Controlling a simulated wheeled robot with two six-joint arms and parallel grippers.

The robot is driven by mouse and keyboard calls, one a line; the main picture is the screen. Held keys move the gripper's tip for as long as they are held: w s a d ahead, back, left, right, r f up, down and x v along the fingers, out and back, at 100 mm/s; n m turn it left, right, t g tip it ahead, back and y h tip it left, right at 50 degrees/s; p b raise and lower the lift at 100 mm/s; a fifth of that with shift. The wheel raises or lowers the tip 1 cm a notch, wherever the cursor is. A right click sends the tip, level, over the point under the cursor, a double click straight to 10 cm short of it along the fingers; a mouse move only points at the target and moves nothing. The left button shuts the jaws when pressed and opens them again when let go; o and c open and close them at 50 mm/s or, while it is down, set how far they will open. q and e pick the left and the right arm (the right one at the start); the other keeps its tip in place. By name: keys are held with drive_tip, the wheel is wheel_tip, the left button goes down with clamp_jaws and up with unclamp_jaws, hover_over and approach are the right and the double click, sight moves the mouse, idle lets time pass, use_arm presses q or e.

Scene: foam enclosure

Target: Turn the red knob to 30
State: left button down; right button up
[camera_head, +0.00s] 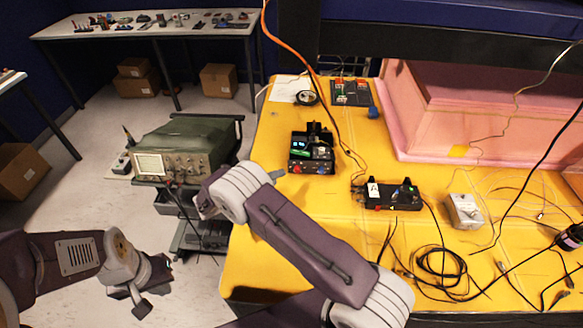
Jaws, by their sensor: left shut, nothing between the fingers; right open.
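A small black device with a lit green display (312,150) stands on the yellow table. A small red knob (297,169) shows at its lower left front, with a blue one at its right. The knob's setting is too small to read. My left gripper (146,290) is at the lower left, over the floor, shut and empty, well away from the device. My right arm (310,240) reaches across the table's front left corner, its bend just left of and below the device.
A second black box (390,194) with small red parts and a grey box (464,210) stand to the right. Loose black cables (440,265) lie at the table's front. An orange cable (300,55) hangs behind. An oscilloscope (180,160) stands on a cart at left.

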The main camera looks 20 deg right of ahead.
sight(296, 171)
drive_tip(key=shift+d+f, duration=0.1)
drive_tip(key=shift+d, duration=0.2)
drive_tip(key=p+x, duration=0.2)
drive_tip(key=x, duration=0.6)
drive_tip(key=shift+w+d+f, duration=0.1)
drive_tip(key=shift+d+f, duration=0.05)
drive_tip(key=shift+d, duration=0.15)
clamp_jaws()
